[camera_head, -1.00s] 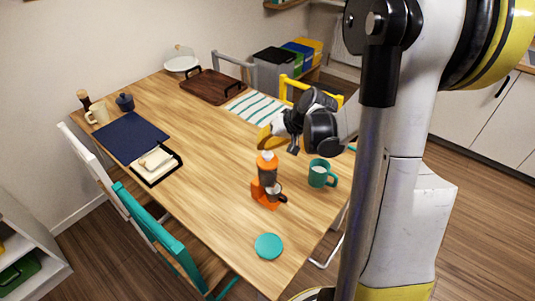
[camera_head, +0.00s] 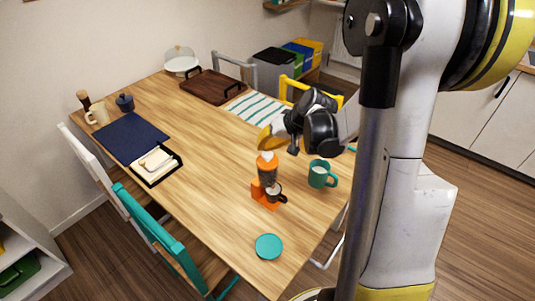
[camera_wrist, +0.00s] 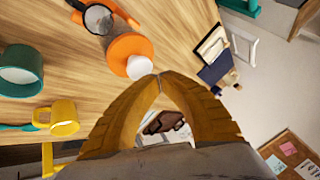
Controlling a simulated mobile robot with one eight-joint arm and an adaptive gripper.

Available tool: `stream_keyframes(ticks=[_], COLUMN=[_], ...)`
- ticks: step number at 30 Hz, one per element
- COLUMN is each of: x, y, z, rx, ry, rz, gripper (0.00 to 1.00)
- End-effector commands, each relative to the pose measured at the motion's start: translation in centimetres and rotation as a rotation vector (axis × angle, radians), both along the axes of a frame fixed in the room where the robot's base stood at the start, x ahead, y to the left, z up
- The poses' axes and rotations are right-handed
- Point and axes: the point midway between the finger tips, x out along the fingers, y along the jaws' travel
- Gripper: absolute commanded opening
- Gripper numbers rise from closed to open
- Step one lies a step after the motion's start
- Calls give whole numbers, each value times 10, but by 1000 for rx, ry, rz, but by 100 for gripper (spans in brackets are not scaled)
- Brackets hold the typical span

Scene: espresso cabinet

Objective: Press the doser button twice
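The orange doser (camera_head: 267,172) stands upright on the wooden table, with a white rounded top (camera_head: 266,156). A dark-handled portafilter or cup (camera_head: 275,191) is at its front. In the wrist view the doser (camera_wrist: 125,45) shows from above, its white top (camera_wrist: 139,67) close beside my fingertips. My gripper (camera_head: 264,148) has yellow fingers and is just above the doser's top. In the wrist view my gripper (camera_wrist: 158,77) has its fingertips together with nothing between them. I cannot tell whether they touch the white top. No separate button can be made out.
A teal mug (camera_head: 321,174) stands right of the doser, and a teal disc (camera_head: 268,246) lies in front. A yellow cup (camera_wrist: 63,118) shows in the wrist view. A navy mat (camera_head: 130,137) and a black-edged tray (camera_head: 156,164) are left. The table's middle is clear.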

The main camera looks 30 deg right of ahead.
Motion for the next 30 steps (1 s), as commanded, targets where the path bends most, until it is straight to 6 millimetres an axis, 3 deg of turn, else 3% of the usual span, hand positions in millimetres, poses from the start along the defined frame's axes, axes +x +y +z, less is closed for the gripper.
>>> stream_keyframes(ticks=[30], x=[0], y=[0], z=[-13], rx=[0], ry=[0], rz=[0], gripper=[0])
